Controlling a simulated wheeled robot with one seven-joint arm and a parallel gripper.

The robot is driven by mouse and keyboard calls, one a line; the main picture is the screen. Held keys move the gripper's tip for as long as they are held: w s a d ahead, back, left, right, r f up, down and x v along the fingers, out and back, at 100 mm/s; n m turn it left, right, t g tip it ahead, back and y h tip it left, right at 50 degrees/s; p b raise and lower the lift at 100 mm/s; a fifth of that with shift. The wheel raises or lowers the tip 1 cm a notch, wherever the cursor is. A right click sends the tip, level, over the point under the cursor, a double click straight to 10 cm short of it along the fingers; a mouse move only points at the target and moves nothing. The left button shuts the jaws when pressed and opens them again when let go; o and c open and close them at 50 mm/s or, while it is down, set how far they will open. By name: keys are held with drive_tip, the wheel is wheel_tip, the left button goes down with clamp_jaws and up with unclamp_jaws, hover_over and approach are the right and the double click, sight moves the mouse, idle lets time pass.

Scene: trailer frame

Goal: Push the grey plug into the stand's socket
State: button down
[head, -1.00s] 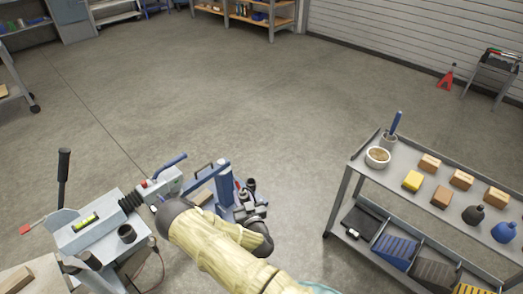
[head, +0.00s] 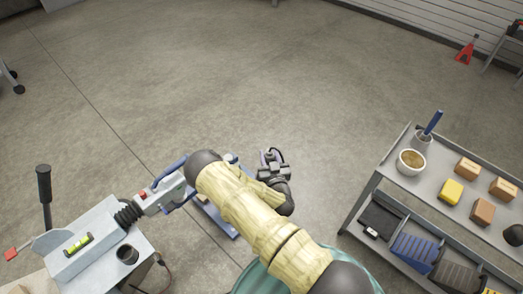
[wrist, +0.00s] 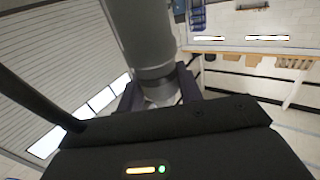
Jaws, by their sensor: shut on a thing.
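In the wrist view a thick grey cylinder, which looks like the grey plug (wrist: 143,40), stands between the dark fingers of my gripper (wrist: 160,92), which is shut on it. In the head view my gripper (head: 271,160) is beyond the end of my sleeved arm, over open floor; the plug is hard to make out there. A blue stand (head: 217,216) shows to the left of my gripper, partly behind my arm. Its socket is hidden or too small to tell.
The grey trailer coupling (head: 165,192) with a blue handle is just left of my arm. A grey box (head: 95,240) with a green level joins it. A shelf cart (head: 437,180) with boxes and a bowl stands at right. Floor beyond my gripper is clear.

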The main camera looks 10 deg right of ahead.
idle(0.3)
drive_tip(key=w+f+n+y+b, duration=0.1)
drive_tip(key=w+f+b, duration=1.6)
drive_tip(key=b, duration=1.1)
wheel_tip(320, 180, down, 4)
drive_tip(key=shift+w+f, duration=0.15)
drive_tip(key=shift+d+f, duration=0.1)
wheel_tip(320, 180, down, 7)
drive_tip(key=b, duration=0.5)
idle(0.5)
